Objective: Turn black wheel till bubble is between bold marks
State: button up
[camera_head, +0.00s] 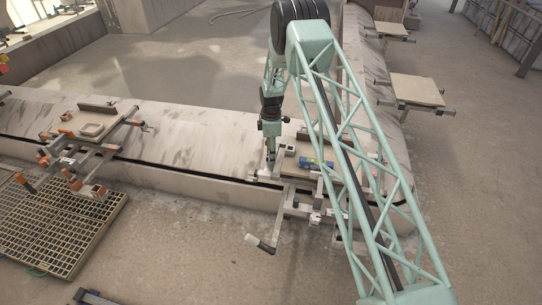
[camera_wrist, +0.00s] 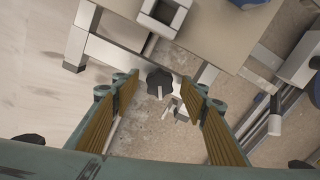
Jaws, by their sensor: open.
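A black lobed wheel (camera_wrist: 159,78) shows in the wrist view on the near side of a grey bracket, below a pale board (camera_wrist: 210,25). My gripper (camera_wrist: 159,88) is open and empty, its two ribbed fingers to the left and right of the wheel in this view. I cannot tell how far the fingertips stand from the wheel, and no contact shows. In the head view my gripper (camera_head: 270,158) points down by the left end of the bracketed station; the wheel cannot be made out there. No bubble or bold marks can be read in either view.
A square grey block (camera_wrist: 165,15) stands above the wheel in the wrist view. A bar with a white handle (camera_head: 259,243) juts out in front. A similar station (camera_head: 92,130) stands left, beside a floor grate (camera_head: 58,228).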

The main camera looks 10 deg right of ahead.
dwell(0.3)
jog(key=c, duration=0.8)
jog(key=shift+c, duration=0.2)
jog(key=shift+m, duration=0.6)
jog(key=m, duration=0.2)
jog(key=shift+m, duration=0.3)
jog(key=m, duration=0.3)
jog(key=shift+s+m, duration=0.1)
jog(key=shift+m, duration=0.2)
jog(key=m, duration=0.5)
jog(key=shift+a+m, duration=0.1)
jog(key=shift+m, duration=2.3)
